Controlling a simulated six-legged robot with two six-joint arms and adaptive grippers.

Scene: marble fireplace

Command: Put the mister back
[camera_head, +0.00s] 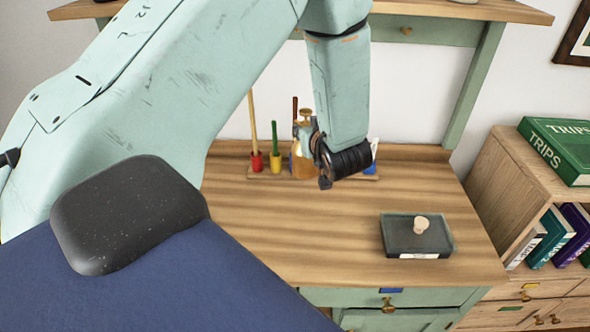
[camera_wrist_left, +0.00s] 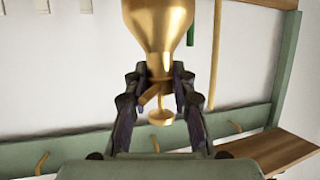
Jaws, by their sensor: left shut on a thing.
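The mister (camera_head: 305,160) is a brass-gold bottle with a pump top, upright at the low rack (camera_head: 318,178) near the back of the wooden bench. My left gripper (camera_head: 318,150) is at its right side, shut on its neck. In the left wrist view the mister (camera_wrist_left: 158,20) appears upside down, its neck and pump between the fingers of my left gripper (camera_wrist_left: 160,95). The arm's end partly hides the mister and the rack's right part. I cannot tell whether its base touches the rack. My right gripper is not in view.
A red holder (camera_head: 257,162) and a yellow holder (camera_head: 275,160) with upright handles stand just left of the mister. A dark tray (camera_head: 388,245) with a pale knob-like piece (camera_head: 421,224) sits front right. The bench (camera_head: 300,240) between is clear. A bookcase (camera_head: 490,190) stands right.

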